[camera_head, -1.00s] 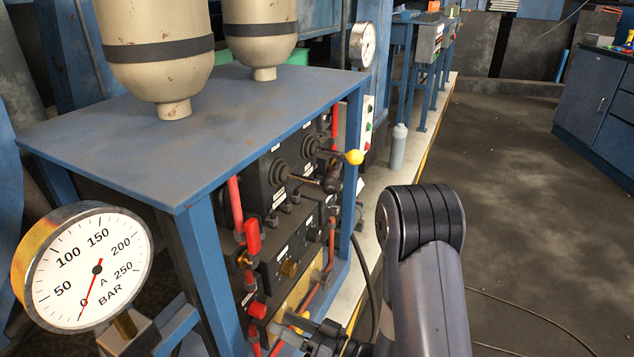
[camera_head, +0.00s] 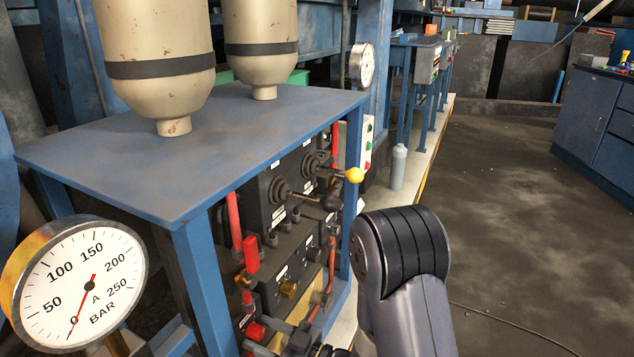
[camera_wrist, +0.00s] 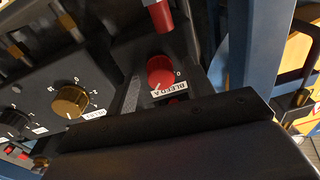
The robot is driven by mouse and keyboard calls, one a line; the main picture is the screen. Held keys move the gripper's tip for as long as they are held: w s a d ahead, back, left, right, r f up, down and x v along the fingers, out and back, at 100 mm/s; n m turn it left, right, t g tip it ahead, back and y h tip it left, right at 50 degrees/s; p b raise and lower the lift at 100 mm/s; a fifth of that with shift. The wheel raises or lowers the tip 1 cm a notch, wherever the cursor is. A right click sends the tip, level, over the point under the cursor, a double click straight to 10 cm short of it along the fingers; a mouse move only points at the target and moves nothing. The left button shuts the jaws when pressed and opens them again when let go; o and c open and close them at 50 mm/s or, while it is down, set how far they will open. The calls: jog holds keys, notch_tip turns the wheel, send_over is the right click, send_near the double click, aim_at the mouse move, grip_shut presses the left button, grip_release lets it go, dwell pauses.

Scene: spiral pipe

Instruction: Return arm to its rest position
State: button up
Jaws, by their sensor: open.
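My arm (camera_head: 405,265) rises at the lower middle of the head view, bent at its dark ribbed joint, to the right of the hydraulic panel. My gripper (camera_wrist: 180,140) shows as a dark body across the bottom of the wrist view. It is open, and I see nothing held in it. In the head view it is mostly cut off by the bottom edge. A red knob labelled BLEED A (camera_wrist: 160,72) is just beyond my gripper in the wrist view, with a gap that I cannot judge. A brass knob (camera_wrist: 70,101) is to its left.
A blue bench (camera_head: 180,150) carries two beige tanks. A round pressure gauge (camera_head: 85,283) stands at the lower left, its needle near 0. A yellow-tipped lever (camera_head: 354,175) and a red lever (camera_head: 251,255) stick out from the panel. The floor (camera_head: 500,230) on the right is open.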

jog(key=n, duration=0.6)
jog(key=n+p, duration=0.1)
jog(key=n, duration=0.1)
jog(key=n+p, duration=0.1)
jog(key=n, duration=0.2)
jog(key=shift+n+g+h, duration=0.3)
jog(key=shift+g, duration=0.1)
